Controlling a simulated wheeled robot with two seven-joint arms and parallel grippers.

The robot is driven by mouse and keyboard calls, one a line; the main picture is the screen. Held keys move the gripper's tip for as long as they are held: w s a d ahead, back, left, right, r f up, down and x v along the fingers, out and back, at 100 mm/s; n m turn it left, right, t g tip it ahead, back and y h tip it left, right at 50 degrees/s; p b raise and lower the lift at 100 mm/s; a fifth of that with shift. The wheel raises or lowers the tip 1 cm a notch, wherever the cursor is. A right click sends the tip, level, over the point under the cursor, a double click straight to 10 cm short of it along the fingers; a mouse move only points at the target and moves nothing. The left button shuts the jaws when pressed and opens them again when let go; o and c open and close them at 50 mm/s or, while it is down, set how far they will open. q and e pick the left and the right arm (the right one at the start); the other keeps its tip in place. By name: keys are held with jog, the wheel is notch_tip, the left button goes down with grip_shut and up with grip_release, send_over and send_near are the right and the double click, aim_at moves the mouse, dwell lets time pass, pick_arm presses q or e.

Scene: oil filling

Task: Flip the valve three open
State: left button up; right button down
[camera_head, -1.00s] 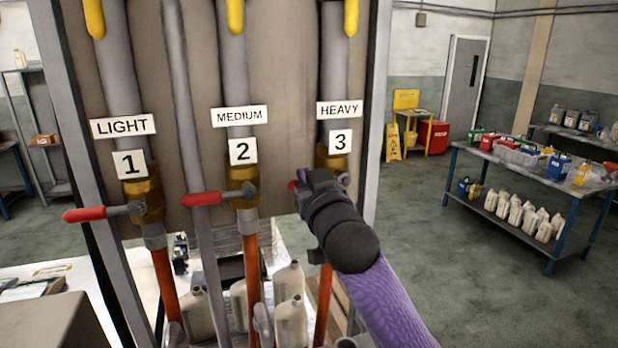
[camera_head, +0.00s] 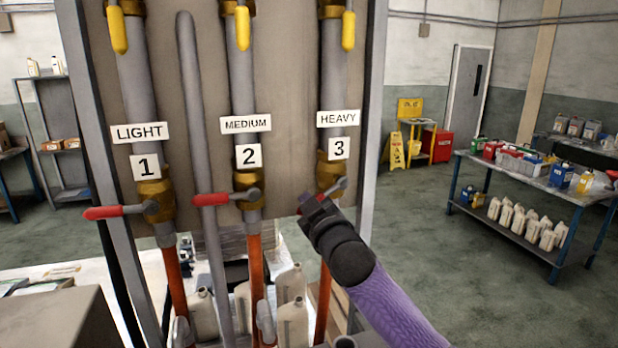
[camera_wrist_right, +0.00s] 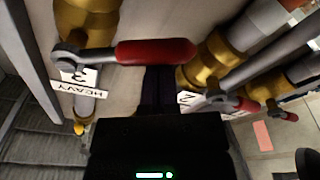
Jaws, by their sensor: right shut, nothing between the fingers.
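Valve three is the brass valve (camera_head: 329,173) under the "3" and "HEAVY" labels on the right pipe. Its red handle (camera_wrist_right: 157,52) lies roughly crosswise to the pipe in the right wrist view, with a grey lever joining it to the brass body (camera_wrist_right: 85,28). In the head view only a bit of red and the grey lever show, beside and behind my right gripper (camera_head: 314,207). The right gripper is shut and empty, its dark fingers (camera_wrist_right: 158,85) close to the red handle; contact is unclear. My left gripper is not in view.
Valve one (camera_head: 154,200) and valve two (camera_head: 246,187) stand to the left, their red handles crosswise. A grey pipe (camera_head: 200,110) runs between them. Yellow handles (camera_head: 348,30) hang above. Pale bottles (camera_head: 290,318) stand below. A blue-legged table (camera_head: 520,170) is at right.

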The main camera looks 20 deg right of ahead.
jog(key=d+f+n+g+p, duration=0.1)
jog(key=d+f+n+p, duration=0.2)
jog(key=n, duration=0.9)
jog(key=shift+d+f+y, duration=0.4)
jog(key=shift+d+f, duration=0.65)
jog(key=shift+d, duration=0.15)
jog(key=shift+w, duration=0.1)
